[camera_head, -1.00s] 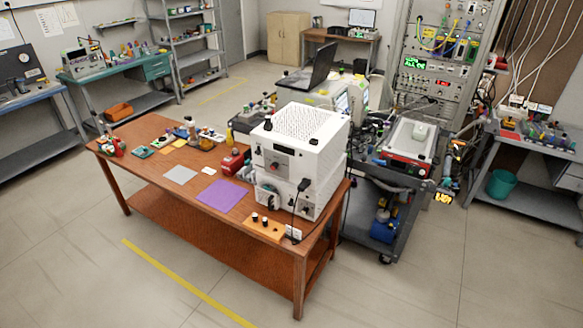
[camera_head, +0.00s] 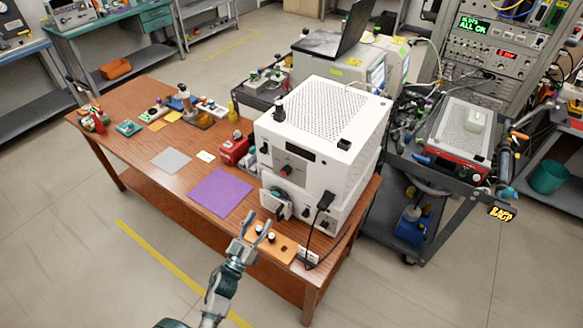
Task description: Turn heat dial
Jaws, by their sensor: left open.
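A white box-shaped device (camera_head: 325,125) with a perforated top stands at the right end of the wooden table. Its front has a dark display and a red-centred dial (camera_head: 286,170). A lower white unit below it carries a round dark fitting (camera_head: 277,204). I cannot tell which knob is the heat dial. My left gripper (camera_head: 258,223) is open and empty, in front of the lower unit, and overlaps the orange board's left end in the picture. My right gripper is not in view.
A purple mat (camera_head: 221,192) and a grey mat (camera_head: 171,160) lie on the wooden table (camera_head: 140,150). A red device (camera_head: 235,148) stands left of the white box. A black cable (camera_head: 318,215) hangs at its right front. A dark cart (camera_head: 440,185) stands to the right.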

